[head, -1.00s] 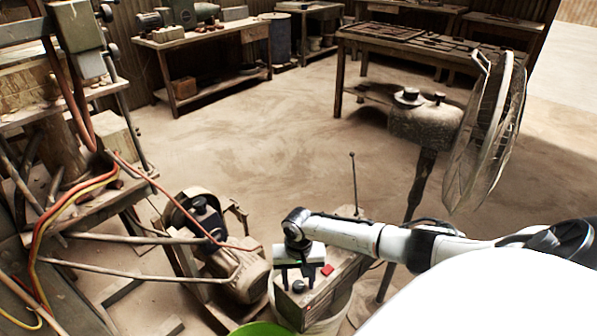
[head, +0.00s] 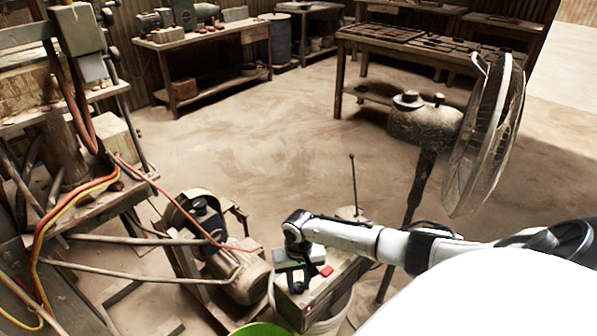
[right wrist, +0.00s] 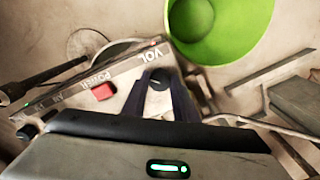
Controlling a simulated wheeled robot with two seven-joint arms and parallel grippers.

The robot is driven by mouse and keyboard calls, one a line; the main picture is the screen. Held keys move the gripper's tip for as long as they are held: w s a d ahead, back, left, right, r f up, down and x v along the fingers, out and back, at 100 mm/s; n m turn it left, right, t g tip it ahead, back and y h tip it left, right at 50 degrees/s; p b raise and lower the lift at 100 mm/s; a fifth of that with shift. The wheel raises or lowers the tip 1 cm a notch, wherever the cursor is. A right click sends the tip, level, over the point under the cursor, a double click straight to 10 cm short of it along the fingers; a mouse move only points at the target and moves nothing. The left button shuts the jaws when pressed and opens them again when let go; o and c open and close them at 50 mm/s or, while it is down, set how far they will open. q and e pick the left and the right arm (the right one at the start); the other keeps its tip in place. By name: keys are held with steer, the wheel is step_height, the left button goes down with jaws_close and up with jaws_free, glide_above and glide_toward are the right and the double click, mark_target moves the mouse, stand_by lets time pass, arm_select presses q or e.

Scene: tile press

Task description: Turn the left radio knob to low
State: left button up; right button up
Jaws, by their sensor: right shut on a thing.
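The radio (head: 338,286) is a boxy set with a red power button (head: 326,271) and a thin upright antenna. In the right wrist view, its panel (right wrist: 127,74) shows the words VOL and POWER beside the red button. A dark round knob (right wrist: 158,85) at the VOL end sits between the fingers of my right gripper (right wrist: 158,78), which is shut on it. In the head view my right gripper (head: 307,281) reaches down onto the radio's near end; the knob is mostly hidden there. No low mark is readable. My left gripper is out of view.
The radio rests on a pale bucket (head: 338,318). A green bowl-like thing (head: 262,329) is close by at the bottom. A motor-like machine (head: 243,275) stands to the left with hoses. A standing fan (head: 484,135) is at the right. The floor behind is clear.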

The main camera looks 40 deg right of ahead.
steer(key=n+p, duration=0.1)
steer(key=n, duration=0.2)
steer(key=shift+n, duration=0.3)
steer(key=n, duration=0.2)
steer(key=shift+n, duration=0.4)
steer(key=n, duration=0.6)
steer(key=shift+d, duration=0.1)
steer(key=n, duration=0.7)
steer(key=shift+f+n, duration=0.1)
steer(key=shift+n, duration=0.2)
steer(key=n+b, duration=0.1)
steer(key=n, duration=0.3)
steer(key=shift+n, duration=0.4)
steer(key=shift+n+b, duration=0.35)
steer(key=shift+n, duration=0.45)
